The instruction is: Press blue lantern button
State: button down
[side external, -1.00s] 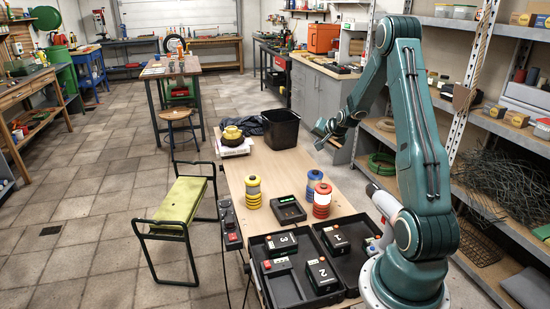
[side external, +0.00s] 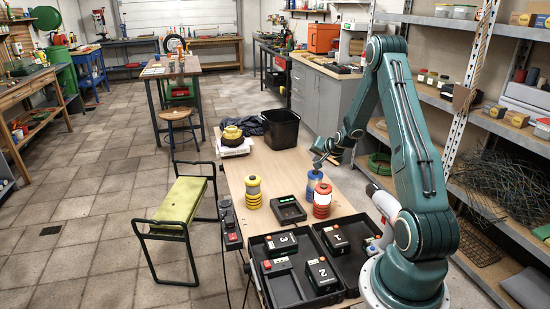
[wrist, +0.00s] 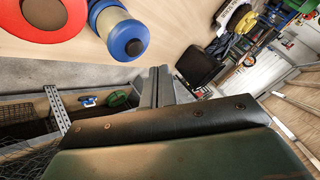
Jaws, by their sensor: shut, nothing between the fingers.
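The blue lantern (side external: 313,182) stands on the wooden table, behind the red lantern (side external: 322,201) in the side view. In the wrist view the blue lantern (wrist: 120,32) shows a blue rim and a dark round button (wrist: 135,47) on its end. The red lantern (wrist: 45,12) is beside it at upper left. My gripper (side external: 318,164) is shut and empty, just above the top of the blue lantern in the side view. Its fingers also show in the wrist view (wrist: 159,75), a little apart from the button there. Whether they touch the lantern cannot be told.
A yellow lantern (side external: 253,192) stands to the left, and a black box (side external: 288,210) lies between the lanterns. Black trays (side external: 288,290) with numbered boxes are at the near end. A black bin (side external: 281,129) and a yellow object (side external: 232,133) are at the far end.

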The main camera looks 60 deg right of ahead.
jog(key=shift+f, duration=1.05)
jog(key=shift+f, duration=0.85)
dwell(2.4)
dwell(0.4)
jog(key=shift+r, duration=0.85)
jog(key=shift+r, duration=0.15)
jog(key=shift+r, duration=2.35)
